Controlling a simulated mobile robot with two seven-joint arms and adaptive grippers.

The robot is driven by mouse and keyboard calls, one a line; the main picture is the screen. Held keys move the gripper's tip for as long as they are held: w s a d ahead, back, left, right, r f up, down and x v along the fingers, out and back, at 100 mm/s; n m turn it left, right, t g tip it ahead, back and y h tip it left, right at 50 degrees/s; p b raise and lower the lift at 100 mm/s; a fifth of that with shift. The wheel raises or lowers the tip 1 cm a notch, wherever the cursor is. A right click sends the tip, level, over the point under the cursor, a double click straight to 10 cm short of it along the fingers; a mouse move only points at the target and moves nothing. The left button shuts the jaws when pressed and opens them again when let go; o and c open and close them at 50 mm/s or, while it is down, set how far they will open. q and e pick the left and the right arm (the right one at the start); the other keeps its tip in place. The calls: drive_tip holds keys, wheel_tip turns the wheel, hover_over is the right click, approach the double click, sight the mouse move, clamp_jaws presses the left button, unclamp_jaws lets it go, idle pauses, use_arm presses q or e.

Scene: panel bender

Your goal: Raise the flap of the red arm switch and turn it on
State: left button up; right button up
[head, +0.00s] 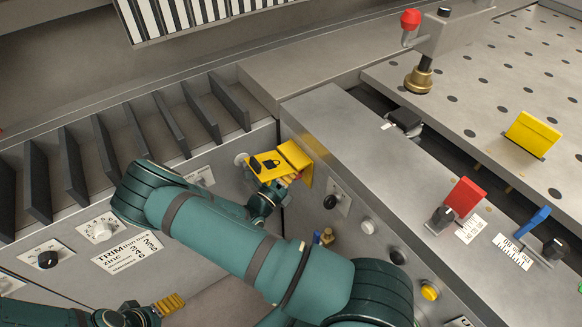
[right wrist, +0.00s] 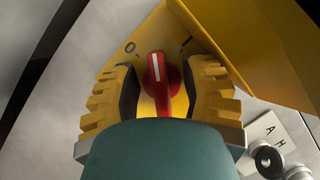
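The red arm switch (right wrist: 160,85) is a red knob with a white line on a yellow plate, marked O on the left and I on the right. Its white line points up, between the marks. Its yellow flap (right wrist: 262,40) stands open, clear of the knob; the yellow housing with a padlock sign shows in the head view (head: 266,165). My right gripper (right wrist: 160,92) is open, one yellow finger on each side of the knob; in the head view (head: 287,182) it is at the housing, partly hidden. My left gripper (head: 170,303) is low at the left, its opening unclear.
A grey console (head: 370,170) with buttons and knobs runs beside the housing. A red flap (head: 465,196), a blue flap (head: 534,220) and a yellow block (head: 533,134) stand to the right. Dark slots (head: 130,130) line the panel at the left.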

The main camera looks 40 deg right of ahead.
clamp_jaws()
drive_tip(key=shift+m, duration=0.5)
drive_tip(key=m+g+h, duration=0.1)
drive_tip(key=m, duration=0.2)
drive_tip(key=shift+m, duration=0.3)
drive_tip(key=shift+s+r+m+g+h, duration=0.1)
drive_tip(key=shift+m+g+h, duration=0.2)
drive_tip(key=shift+m+g, duration=0.85)
drive_tip(key=shift+s+r+m+g+h, duration=0.1)
drive_tip(key=shift+m+g+h, duration=0.3)
drive_tip(key=shift+m, duration=1.45)
drive_tip(key=shift+g, duration=0.25)
drive_tip(key=shift+o, duration=0.7)
unclamp_jaws()
drive_tip(key=shift+f, duration=0.1)
